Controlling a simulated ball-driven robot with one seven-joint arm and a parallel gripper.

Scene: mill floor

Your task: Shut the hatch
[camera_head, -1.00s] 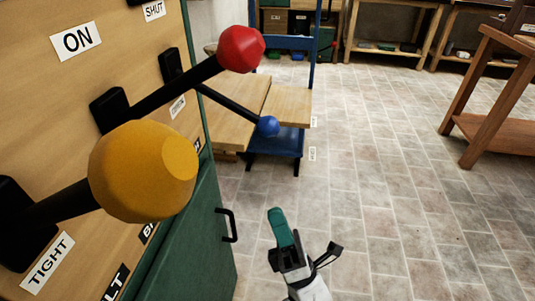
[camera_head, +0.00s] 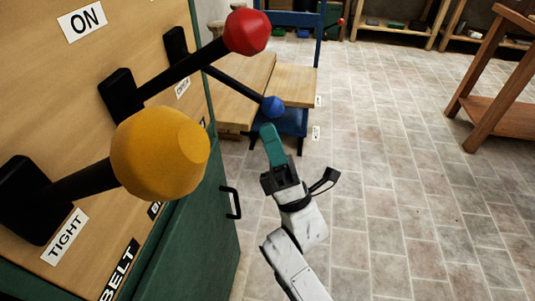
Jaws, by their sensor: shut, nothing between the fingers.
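A green hatch panel (camera_head: 190,252) with a black bar handle (camera_head: 232,203) is at the lower left, below the wooden lever board. Its right edge reaches past the board's edge; I cannot tell how far it stands open. Its lower part is cut off by the frame. My gripper (camera_head: 268,130), with teal fingers, is shut and empty. It is up and to the right of the handle, apart from it in the picture, and appears just below the blue knob.
Levers with a yellow knob (camera_head: 160,152), a red knob (camera_head: 246,31) and a blue knob (camera_head: 273,107) stick out from the labelled board (camera_head: 75,95). A wooden bench (camera_head: 290,86) stands behind. The tiled floor (camera_head: 400,200) to the right is clear up to a brown table (camera_head: 490,90).

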